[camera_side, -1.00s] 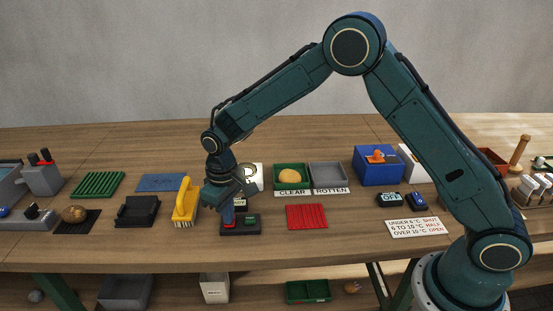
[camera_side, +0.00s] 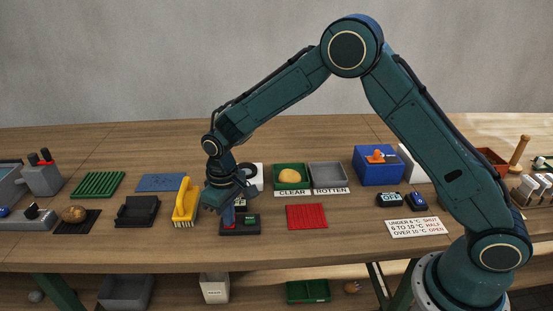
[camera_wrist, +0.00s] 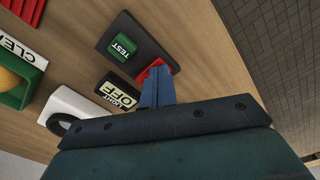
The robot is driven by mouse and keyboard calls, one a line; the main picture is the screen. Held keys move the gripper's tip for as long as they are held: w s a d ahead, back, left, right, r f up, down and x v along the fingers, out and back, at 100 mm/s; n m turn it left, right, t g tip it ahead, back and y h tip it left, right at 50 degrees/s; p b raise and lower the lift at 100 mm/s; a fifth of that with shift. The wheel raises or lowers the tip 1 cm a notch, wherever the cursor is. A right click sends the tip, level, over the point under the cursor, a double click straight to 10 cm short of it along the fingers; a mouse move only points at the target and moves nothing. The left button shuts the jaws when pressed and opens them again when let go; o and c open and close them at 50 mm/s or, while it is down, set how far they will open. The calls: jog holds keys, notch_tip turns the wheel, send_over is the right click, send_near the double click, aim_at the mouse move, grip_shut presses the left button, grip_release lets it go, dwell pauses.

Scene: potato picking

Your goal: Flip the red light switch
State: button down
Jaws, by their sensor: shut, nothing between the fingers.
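The red switch (camera_wrist: 157,70) sits at one end of a black panel (camera_wrist: 109,32), beside a green TEST button (camera_wrist: 123,47). The panel also shows in the side view (camera_side: 240,231), with the green button on its right. My gripper (camera_wrist: 158,76) is shut and empty, with its blue fingertips at the red switch and covering part of it. In the side view my gripper (camera_side: 228,222) points down onto the left part of the panel. I cannot tell whether the tips touch the switch. A sign near the panel reads LIGHT OFF (camera_wrist: 119,94).
A yellow-handled brush (camera_side: 184,203) stands close left of my gripper. A red ribbed mat (camera_side: 306,216) lies to the right. A white object (camera_side: 258,177) is behind my gripper. The CLEAR tray (camera_side: 291,187) holds a yellow potato. Bare table lies in front of the panel.

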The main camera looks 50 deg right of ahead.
jog(key=shift+r, duration=3.45)
jog(key=s+d+r+m+t, duration=0.1)
jog(key=s+d+r, duration=0.4)
jog(key=s+r, duration=0.25)
jog(key=s+d+r+t, duration=0.2)
jog(key=s+d+r, duration=0.2)
jog(key=s+r, duration=0.3)
jog(key=s+d+r+m+t, duration=0.1)
jog(key=s+d, duration=0.1)
jog(key=s, duration=0.6)
jog(key=s+d+r+m+t, duration=0.1)
jog(key=s+d, duration=0.2)
jog(key=s, duration=0.5)
jog(key=shift+s+d+r+t, duration=0.15)
jog(key=shift+r+t, duration=0.05)
jog(key=shift+t, duration=0.1)
